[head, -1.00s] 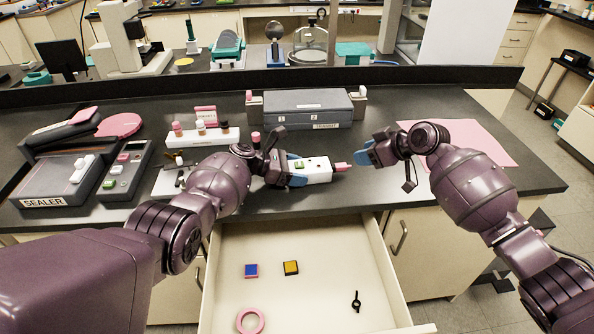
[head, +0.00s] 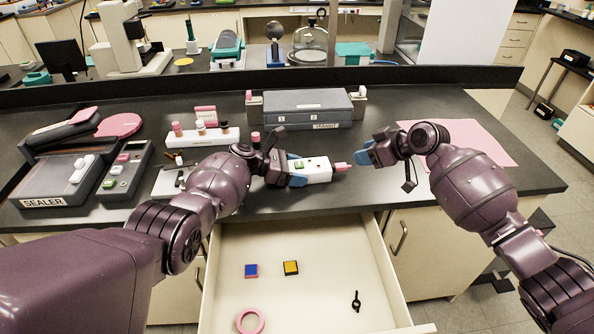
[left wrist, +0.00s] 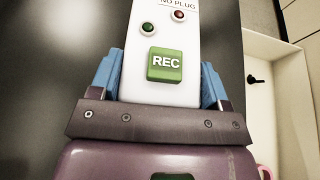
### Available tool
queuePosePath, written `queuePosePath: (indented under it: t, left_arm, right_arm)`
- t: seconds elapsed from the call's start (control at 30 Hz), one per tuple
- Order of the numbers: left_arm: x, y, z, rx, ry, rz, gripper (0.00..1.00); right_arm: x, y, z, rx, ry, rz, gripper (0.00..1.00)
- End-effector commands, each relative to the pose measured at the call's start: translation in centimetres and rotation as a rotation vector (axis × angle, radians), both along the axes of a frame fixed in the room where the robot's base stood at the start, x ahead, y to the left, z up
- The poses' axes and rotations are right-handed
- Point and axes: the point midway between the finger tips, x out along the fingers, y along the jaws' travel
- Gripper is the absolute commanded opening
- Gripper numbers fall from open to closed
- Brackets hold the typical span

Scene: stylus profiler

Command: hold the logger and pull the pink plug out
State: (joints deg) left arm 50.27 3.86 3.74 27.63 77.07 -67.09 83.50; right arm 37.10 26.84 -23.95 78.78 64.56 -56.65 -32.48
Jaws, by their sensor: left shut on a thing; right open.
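The white logger (head: 318,171) lies near the front edge of the dark bench. In the left wrist view its face (left wrist: 166,88) shows a green REC button, a green light, a red light and the words "NO PLUG". My left gripper (head: 297,172) is shut on the logger, with a blue finger on each side. The pink plug (head: 341,167) sits at the logger's right end; I cannot tell how deep it goes in. My right gripper (head: 368,153) is open and empty, just right of the plug and apart from it.
An open drawer (head: 300,235) juts out below, holding small blocks, a pink ring and a black item. A sealer (head: 65,180) and a keypad box (head: 125,170) stand left. A vial rack (head: 203,137) and a grey case (head: 308,108) stand behind. A pink mat (head: 490,145) lies right.

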Motion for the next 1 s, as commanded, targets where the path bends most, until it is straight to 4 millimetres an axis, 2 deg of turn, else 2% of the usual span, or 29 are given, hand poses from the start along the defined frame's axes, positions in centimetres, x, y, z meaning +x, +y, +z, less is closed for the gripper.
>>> queuePosePath:
  t: [0.3, 0.33, 0.5, 0.83, 1.0]
  left_arm:
    - [-0.01, 0.01, -0.04, 0.001, 0.000, 0.000, 0.13]
    - [-0.01, 0.01, -0.04, 0.001, 0.000, 0.000, 0.73]
    - [-0.01, 0.01, -0.03, 0.000, 0.000, 0.000, 0.99]
    - [-0.02, 0.12, 0.02, 0.000, 0.000, 0.000, 1.00]
    - [-0.14, 0.90, 0.36, -0.002, -0.002, 0.001, 1.00]
  right_arm:
    - [0.00, 0.00, 0.00, 0.000, 0.000, 0.000, 0.43]
    - [0.00, 0.00, 0.00, 0.000, 0.000, 0.000, 0.43]
    - [0.00, 0.00, 0.00, 0.000, 0.000, 0.000, 0.43]
    - [0.00, 0.00, 0.00, 0.000, 0.000, 0.000, 0.43]
    - [0.00, 0.00, 0.00, 0.000, 0.000, 0.000, 0.43]
